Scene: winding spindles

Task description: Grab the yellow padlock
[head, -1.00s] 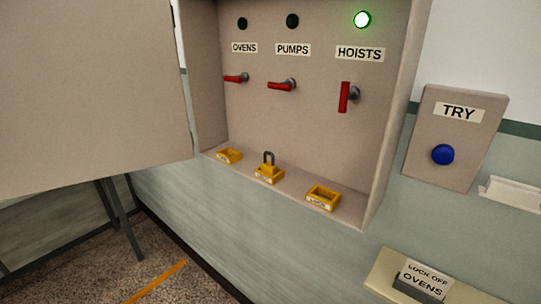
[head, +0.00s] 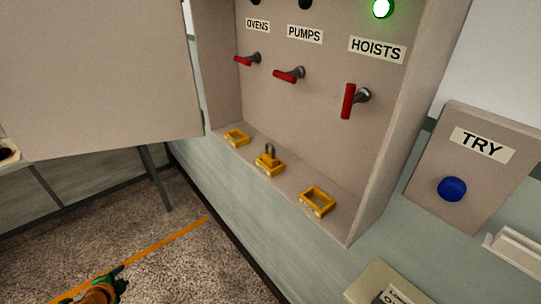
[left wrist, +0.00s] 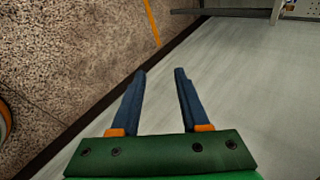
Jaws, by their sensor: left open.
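The yellow padlock (head: 267,157) has a grey shackle and stands upright in the middle yellow holder (head: 271,170), on the bottom ledge of the open switch cabinet, below the PUMPS handle. My left gripper shows at the lower left edge of the head view (head: 115,283), green and orange, well below and left of the padlock. In the left wrist view its two blue fingers (left wrist: 160,72) are apart with nothing between them. The padlock is not in the left wrist view. My right gripper is not in view.
Yellow holders at left (head: 236,137) and right (head: 317,201) on the ledge look empty. The cabinet door (head: 95,80) hangs open at left. Red handles (head: 289,75) jut out above the ledge. A TRY box (head: 470,165) with a blue button is at right. Floor below is clear.

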